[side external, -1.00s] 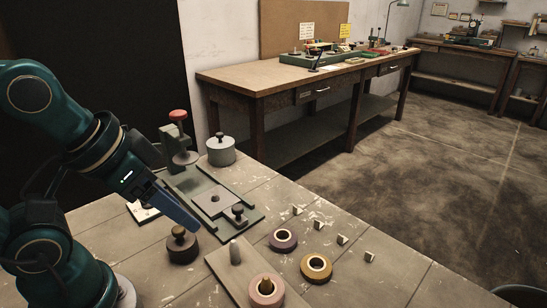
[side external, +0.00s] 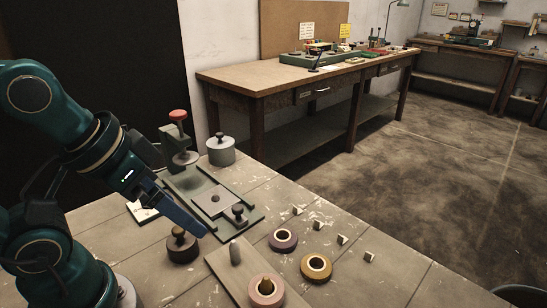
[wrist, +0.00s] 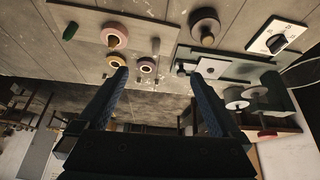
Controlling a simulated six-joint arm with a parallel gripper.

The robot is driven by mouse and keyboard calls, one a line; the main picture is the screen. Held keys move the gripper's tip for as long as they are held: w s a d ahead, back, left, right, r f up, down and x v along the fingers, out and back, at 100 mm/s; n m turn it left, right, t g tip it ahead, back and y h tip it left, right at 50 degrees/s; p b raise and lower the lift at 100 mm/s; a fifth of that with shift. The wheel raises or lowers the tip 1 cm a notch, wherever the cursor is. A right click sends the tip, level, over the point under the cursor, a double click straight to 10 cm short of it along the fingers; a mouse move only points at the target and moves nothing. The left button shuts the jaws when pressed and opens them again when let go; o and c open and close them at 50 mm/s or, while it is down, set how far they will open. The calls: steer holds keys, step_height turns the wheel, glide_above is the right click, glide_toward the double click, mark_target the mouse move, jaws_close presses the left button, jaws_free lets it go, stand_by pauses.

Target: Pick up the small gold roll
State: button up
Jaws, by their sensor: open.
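The small gold roll (side external: 316,267) lies flat on the bench in the side view, right of a wooden board (side external: 236,278). A purple roll (side external: 283,240) lies behind it, and a pink roll (side external: 267,290) sits around a peg on the board. In the wrist view the gold roll (wrist: 116,62) is near the left fingertip in the picture, with the purple roll (wrist: 147,66) between the fingers. My gripper (side external: 203,233) is open and empty, above the bench and left of the rolls. Both blue fingers show in the wrist view (wrist: 160,76).
Behind the rolls is a dark metal fixture (side external: 213,197) with knobs. A dark knobbed weight (side external: 182,246) stands near my gripper, and a grey canister (side external: 221,151) farther back. Several small pale blocks (side external: 342,240) lie right of the rolls. The bench's right side is mostly clear.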

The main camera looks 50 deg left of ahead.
steer(key=w+r+n, duration=0.5)
steer(key=n+g, duration=0.5)
steer(key=g, duration=0.1)
glide_above(315, 270)
step_height(315, 270, down, 15)
steer(key=shift+w+a+f, duration=0.1)
steer(key=shift+w, duration=0.05)
steer(key=shift+f, duration=2.6)
